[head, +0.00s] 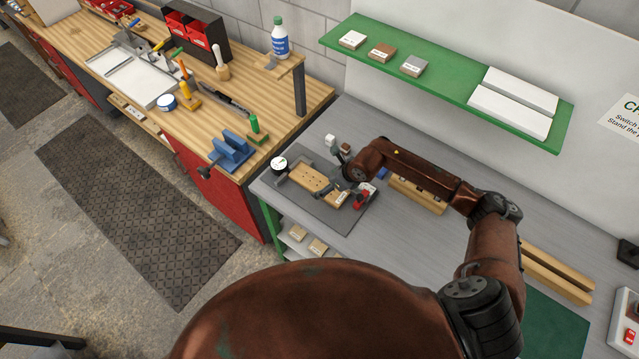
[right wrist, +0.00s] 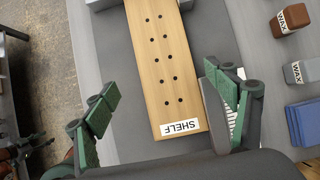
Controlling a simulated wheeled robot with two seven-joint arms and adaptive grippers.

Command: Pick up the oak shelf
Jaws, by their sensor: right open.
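The oak shelf (head: 310,178) is a light wood board on the dark grey mat (head: 343,213) on the grey bench. In the right wrist view the oak shelf (right wrist: 158,62) shows rows of dark holes and a white SHELF label at its near end. My right gripper (head: 337,180) is over the label end of the board. In the right wrist view my right gripper (right wrist: 165,110) is open, with one green-padded finger on each side of the board. The right finger is close to the board's edge; contact cannot be told. My left gripper is not in view.
A brown wax block (right wrist: 289,20), a grey wax block (right wrist: 301,72) and a blue stack (right wrist: 303,121) lie right of the board. A red object (head: 365,192) is close to my wrist. A green wall shelf (head: 440,78) hangs behind; long wooden bars (head: 555,272) lie at right.

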